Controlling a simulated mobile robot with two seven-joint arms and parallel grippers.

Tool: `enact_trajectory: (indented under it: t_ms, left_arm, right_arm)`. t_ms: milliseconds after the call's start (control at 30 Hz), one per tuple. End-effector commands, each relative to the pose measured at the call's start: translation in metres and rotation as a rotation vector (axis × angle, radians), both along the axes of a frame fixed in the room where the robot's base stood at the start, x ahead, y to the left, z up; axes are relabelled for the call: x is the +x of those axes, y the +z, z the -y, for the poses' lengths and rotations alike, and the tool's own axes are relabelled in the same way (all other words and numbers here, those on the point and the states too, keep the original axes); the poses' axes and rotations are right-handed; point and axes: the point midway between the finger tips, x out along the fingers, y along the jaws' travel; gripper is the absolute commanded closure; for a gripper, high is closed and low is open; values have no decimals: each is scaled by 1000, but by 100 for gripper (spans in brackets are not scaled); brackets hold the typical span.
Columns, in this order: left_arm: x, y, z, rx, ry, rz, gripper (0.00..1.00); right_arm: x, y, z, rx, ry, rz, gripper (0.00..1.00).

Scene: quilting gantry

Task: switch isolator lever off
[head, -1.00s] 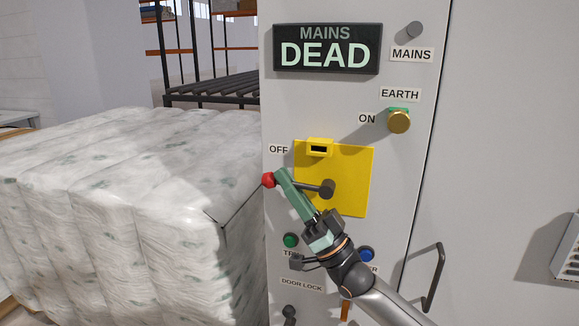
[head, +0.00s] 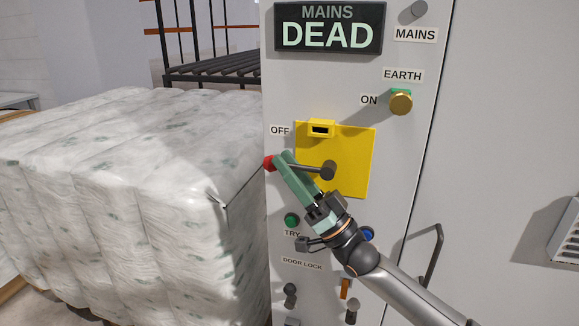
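The isolator lever is a dark rod running left from a dark hub (head: 328,170) on a yellow plate (head: 352,150) to a red knob (head: 268,163). It lies nearly level, its knob end slightly higher and below the OFF label (head: 280,130). My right gripper (head: 284,160), with green fingers, reaches up from the lower right. Its fingertips are at the lever close to the knob and hide part of the rod and knob. Whether they are closed on the rod is not clear. My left gripper is out of view.
The panel display (head: 329,29) reads MAINS DEAD. A brass EARTH knob (head: 401,103) is above right, near ON. A green button (head: 291,220) and DOOR LOCK controls (head: 290,290) are below. Wrapped bales (head: 120,190) crowd the left; a cabinet handle (head: 433,252) is at right.

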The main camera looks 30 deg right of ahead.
Motion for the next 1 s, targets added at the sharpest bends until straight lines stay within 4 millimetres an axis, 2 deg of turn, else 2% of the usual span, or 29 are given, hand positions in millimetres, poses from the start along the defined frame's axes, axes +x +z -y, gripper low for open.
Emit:
enact_trajectory:
  t_ms: [267, 433, 633, 800, 1000]
  left_arm:
    - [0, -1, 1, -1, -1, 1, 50]
    - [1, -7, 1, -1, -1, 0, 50]
    - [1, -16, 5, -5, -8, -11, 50]
    - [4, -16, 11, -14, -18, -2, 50]
    - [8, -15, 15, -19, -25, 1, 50]
  right_arm:
    - [-2, -3, 2, 1, 0, 1, 57]
    - [-15, -20, 8, 0, -1, -3, 57]
    - [-39, -50, 22, 0, -1, -4, 57]
    - [-58, -71, 32, 0, -1, -4, 57]
    - [-73, -86, 40, 0, 0, -1, 57]
